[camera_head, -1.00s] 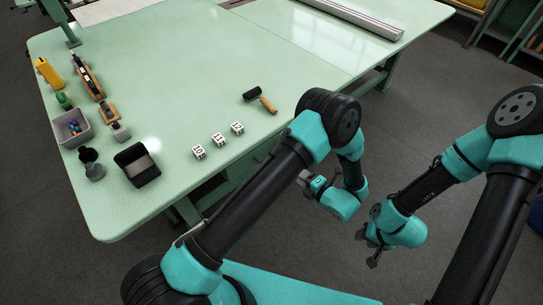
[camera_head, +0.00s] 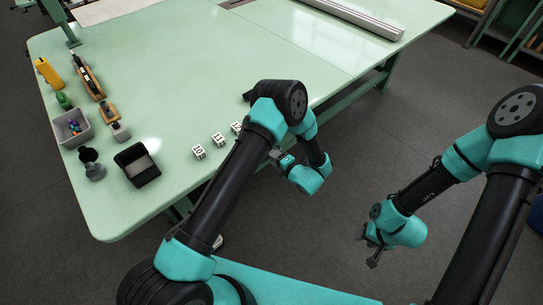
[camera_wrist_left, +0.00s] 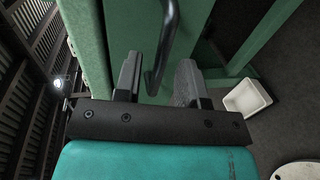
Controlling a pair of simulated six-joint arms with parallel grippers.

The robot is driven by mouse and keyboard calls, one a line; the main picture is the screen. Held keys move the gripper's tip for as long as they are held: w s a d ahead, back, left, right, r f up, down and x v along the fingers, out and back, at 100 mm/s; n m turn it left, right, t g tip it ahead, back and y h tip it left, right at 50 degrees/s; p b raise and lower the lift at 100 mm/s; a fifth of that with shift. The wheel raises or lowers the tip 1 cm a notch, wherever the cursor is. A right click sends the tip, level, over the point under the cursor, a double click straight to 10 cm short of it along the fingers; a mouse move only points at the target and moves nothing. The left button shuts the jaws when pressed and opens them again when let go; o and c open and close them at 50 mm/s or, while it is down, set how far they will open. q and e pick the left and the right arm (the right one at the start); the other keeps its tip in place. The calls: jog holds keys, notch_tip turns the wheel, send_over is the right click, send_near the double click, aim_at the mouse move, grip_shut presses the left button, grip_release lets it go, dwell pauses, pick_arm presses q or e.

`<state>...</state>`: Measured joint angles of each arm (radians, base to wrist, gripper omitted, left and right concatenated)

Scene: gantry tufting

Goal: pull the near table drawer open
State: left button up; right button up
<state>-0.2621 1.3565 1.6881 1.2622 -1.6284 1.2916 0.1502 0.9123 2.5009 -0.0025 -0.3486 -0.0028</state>
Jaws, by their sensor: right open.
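The green table (camera_head: 190,60) fills the upper left of the head view, and its drawer is hidden there under the top and behind my left arm. In the left wrist view a green panel (camera_wrist_left: 130,25), probably the drawer front, carries a dark bar handle (camera_wrist_left: 168,45). My left gripper (camera_head: 279,158) is at the table's near edge; in the left wrist view its two fingers (camera_wrist_left: 158,82) are apart, with the handle's lower end between them. I cannot tell whether they touch it. My right gripper (camera_head: 370,248) is open and empty, over the floor.
Numbered white blocks (camera_head: 218,139), a black holder (camera_head: 137,164), a grey bin (camera_head: 71,128) and several tools stand on the table. A green leg frame and a white tray (camera_wrist_left: 247,98) on the floor show in the left wrist view.

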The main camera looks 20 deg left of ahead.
pick_arm(q)
jog(key=shift+x, duration=1.1)
grip_shut()
